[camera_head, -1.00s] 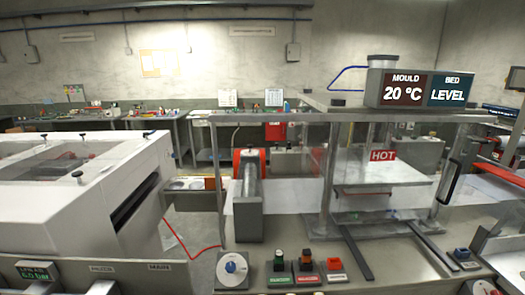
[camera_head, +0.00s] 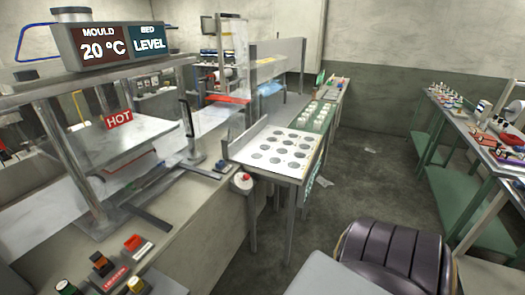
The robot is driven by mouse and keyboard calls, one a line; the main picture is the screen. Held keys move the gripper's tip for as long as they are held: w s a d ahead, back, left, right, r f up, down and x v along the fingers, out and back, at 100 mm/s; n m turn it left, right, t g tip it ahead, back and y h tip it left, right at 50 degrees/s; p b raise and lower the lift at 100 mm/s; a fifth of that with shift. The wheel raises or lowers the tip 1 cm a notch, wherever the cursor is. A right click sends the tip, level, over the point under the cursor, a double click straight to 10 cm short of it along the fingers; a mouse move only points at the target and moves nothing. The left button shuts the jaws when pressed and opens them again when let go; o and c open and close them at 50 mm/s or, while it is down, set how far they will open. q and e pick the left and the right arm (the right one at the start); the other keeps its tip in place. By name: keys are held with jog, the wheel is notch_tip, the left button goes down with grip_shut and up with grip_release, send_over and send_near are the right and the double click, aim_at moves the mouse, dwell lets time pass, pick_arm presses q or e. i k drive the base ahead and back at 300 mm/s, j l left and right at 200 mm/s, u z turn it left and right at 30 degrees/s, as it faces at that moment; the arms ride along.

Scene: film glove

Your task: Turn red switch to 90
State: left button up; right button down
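A small red switch (camera_head: 133,242) on a pale base sits on the grey bench front at the lower left of the head view. Just left of it is an orange-and-black switch (camera_head: 102,263) on a red labelled base. A green-topped switch (camera_head: 66,287) is partly cut off at the bottom edge. A round red button (camera_head: 243,178) is on the bench end, below the corner of the tray table. The switch angles are too small to read. Neither of my grippers is in view.
The forming machine has a display (camera_head: 120,43) reading MOULD 20 °C and BED LEVEL, and a red HOT sign (camera_head: 118,119). A table with round discs (camera_head: 275,151) adjoins the bench. Open floor (camera_head: 375,180) lies to its right. A dark ribbed object (camera_head: 390,262) fills the lower right.

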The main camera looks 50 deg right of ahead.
aim_at(246, 176)
jog(key=z, duration=1.5)
jog(key=l, duration=0.1)
jog(key=i+u, duration=0.05)
